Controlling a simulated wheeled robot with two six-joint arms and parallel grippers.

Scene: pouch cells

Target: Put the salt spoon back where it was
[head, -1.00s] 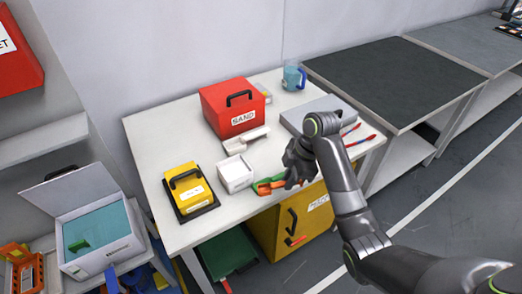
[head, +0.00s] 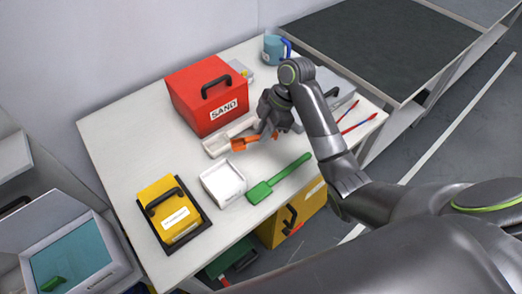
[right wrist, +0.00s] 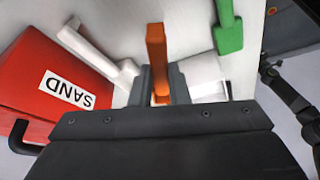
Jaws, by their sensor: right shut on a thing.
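My right gripper (head: 270,122) is shut on an orange spoon (head: 245,143) and holds it over the table beside a white scoop (head: 216,147). In the right wrist view the orange spoon (right wrist: 157,55) stands between the two fingers (right wrist: 160,88), and the white scoop (right wrist: 92,45) lies to its left. A green spoon (head: 280,178) lies at the table's front edge, apart from the gripper. A white open box (head: 210,188) stands left of it. No readable label shows which spoon is the salt one. My left gripper is not in view.
A red box marked SAND (head: 190,110) stands behind the white scoop. A yellow box (head: 165,205) on a dark base stands at the left. A blue mug (head: 273,50), a grey case (head: 338,88) and red and blue tools (head: 358,122) lie farther right. Bare table shows at the left.

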